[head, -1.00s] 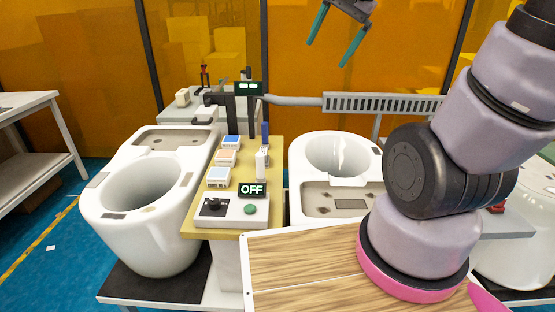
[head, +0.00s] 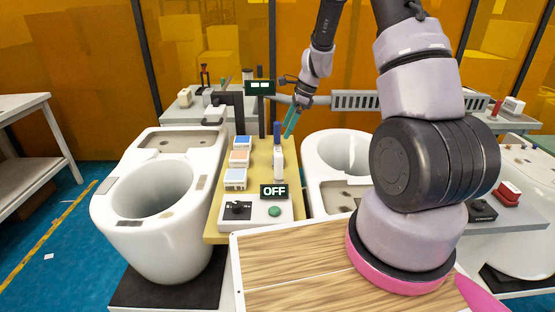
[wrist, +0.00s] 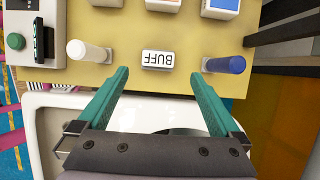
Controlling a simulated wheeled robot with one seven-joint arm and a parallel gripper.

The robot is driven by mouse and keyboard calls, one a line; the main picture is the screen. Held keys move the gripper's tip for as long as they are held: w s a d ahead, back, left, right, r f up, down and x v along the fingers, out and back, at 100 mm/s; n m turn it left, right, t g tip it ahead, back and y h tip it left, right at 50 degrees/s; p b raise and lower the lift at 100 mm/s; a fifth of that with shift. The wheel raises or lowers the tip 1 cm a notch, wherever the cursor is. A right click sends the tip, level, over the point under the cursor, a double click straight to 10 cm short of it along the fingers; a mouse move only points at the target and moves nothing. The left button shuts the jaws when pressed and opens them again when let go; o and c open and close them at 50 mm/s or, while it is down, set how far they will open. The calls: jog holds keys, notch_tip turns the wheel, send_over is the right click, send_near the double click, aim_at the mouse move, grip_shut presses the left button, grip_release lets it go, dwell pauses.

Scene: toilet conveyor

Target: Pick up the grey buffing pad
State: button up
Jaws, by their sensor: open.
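A small pale grey-white block marked BUFF (wrist: 156,60) sits on the yellowish worktop, between a white bottle (wrist: 88,51) and a blue bottle (wrist: 224,65). I cannot tell whether the block is the pad itself or its label; no other grey pad stands out. My gripper (wrist: 160,76) is open and empty, its teal fingers spread on either side of the block and just short of it in the wrist view. In the head view my gripper (head: 289,133) hangs at the right edge of the worktop, beside the blue bottle (head: 277,131) and beyond the white bottle (head: 278,163).
Several pale boxes with blue or orange tops, such as the orange one (head: 239,158), stand along the worktop's left side. A control box (head: 255,212) with an OFF display stands at its near end. White toilets flank it at left (head: 150,215) and right (head: 325,160).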

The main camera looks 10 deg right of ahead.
jog(key=x, duration=1.1)
jog(key=shift+s+d, duration=0.2)
jog(key=shift+d, duration=0.1)
jog(key=c, duration=1.4)
